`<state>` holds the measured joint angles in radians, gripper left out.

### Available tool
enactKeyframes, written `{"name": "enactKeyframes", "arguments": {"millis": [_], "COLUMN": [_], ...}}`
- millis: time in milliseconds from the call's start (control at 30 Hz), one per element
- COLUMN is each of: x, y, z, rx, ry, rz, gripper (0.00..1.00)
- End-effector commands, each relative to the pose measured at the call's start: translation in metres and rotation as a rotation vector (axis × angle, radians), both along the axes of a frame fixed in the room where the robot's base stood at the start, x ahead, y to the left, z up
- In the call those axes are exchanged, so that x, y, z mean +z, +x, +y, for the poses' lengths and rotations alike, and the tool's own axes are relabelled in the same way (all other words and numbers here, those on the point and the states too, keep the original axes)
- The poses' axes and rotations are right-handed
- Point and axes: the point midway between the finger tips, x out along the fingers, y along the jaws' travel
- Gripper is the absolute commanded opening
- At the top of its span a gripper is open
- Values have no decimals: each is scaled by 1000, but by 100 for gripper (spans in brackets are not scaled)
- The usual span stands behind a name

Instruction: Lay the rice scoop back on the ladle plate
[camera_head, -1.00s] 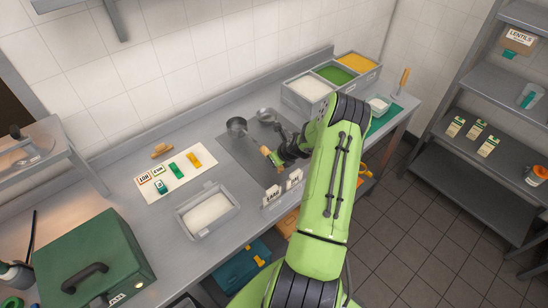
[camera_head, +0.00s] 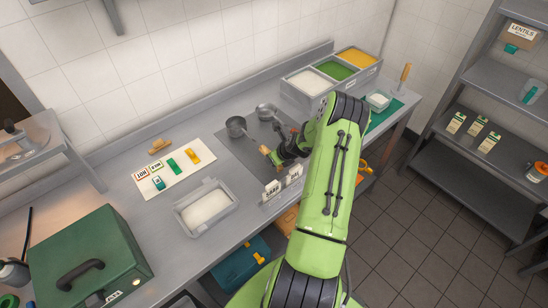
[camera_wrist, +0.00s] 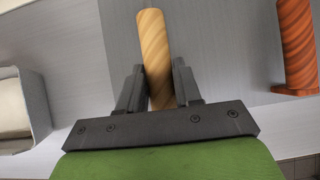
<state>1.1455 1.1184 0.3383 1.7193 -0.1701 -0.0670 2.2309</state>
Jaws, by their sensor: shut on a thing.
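My gripper (camera_wrist: 160,85) is shut on the light wooden handle (camera_wrist: 154,40) of the rice scoop. In the head view the scoop's metal bowl (camera_head: 236,126) is at the left part of the grey ladle plate (camera_head: 240,150), with its wooden handle end (camera_head: 267,152) towards my gripper (camera_head: 277,157). I cannot tell whether the scoop touches the plate or hangs just above it. A second ladle (camera_head: 266,111) lies at the plate's back right; a red-brown handle (camera_wrist: 297,45) shows at the right in the wrist view. My arm hides the plate's right side.
Two small label signs (camera_head: 283,182) stand at the plate's front edge. A clear tub of rice (camera_head: 207,208) is front left. A white board with coloured clips (camera_head: 175,173) is further left. Food pans (camera_head: 331,80) stand behind to the right.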

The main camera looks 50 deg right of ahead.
Motion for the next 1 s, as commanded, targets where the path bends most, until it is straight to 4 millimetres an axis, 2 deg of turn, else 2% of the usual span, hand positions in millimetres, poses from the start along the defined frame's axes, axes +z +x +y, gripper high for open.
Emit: {"name": "enactKeyframes", "arguments": {"millis": [467,500,600,700,900,1000], "x": [-13,-13,-12,-11,-11,-11], "y": [0,0,0,0,0,0], "z": [0,0,0,0,0,0], "rx": [0,0,0,0,0,0], "ry": [0,0,0,0,0,0], "rz": [0,0,0,0,1,1], "gripper": [0,35,50,63,65,80]}}
